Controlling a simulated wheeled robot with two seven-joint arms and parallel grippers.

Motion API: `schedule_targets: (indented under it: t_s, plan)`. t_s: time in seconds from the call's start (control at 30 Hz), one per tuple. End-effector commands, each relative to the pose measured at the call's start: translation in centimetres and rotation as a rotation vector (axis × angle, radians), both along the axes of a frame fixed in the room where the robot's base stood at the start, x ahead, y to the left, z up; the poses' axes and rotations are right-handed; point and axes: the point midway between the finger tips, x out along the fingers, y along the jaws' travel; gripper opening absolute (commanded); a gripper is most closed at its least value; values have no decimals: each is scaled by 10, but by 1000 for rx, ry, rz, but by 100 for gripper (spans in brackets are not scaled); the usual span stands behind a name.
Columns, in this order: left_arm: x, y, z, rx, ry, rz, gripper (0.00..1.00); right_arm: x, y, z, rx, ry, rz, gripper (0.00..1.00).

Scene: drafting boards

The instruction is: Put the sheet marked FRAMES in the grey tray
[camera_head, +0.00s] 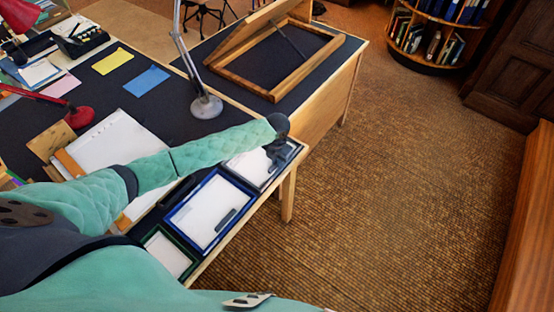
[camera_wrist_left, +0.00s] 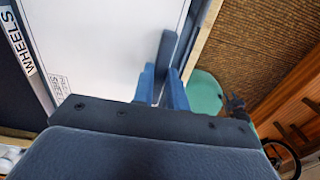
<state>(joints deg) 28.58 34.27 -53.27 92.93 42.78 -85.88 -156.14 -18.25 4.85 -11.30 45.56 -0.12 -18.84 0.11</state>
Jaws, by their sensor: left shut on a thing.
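The grey tray (camera_head: 291,158) is at the right end of a row of trays along the desk's front edge. A white sheet (camera_head: 248,166) lies within its rim; I cannot tell whether it rests on the bottom. My left gripper (camera_head: 276,150) is over the sheet's right part. In the left wrist view my left gripper (camera_wrist_left: 162,88) is shut on a dark grey bar (camera_wrist_left: 166,48) at the edge of that white sheet (camera_wrist_left: 105,45). Small print shows in the sheet's corner, too small to read; its title is hidden.
A green-rimmed tray (camera_head: 183,240) is nearer. A lamp (camera_head: 206,107) and a wooden frame (camera_head: 265,92) stand behind.

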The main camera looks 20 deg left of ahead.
Motion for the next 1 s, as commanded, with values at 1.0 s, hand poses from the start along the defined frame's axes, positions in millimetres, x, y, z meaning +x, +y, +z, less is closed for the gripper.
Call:
schedule_targets:
  t_s: [1.0]
  plan:
    - [1,0,59,1,-4,-2,36,54,11,4,6,-39,0,36]
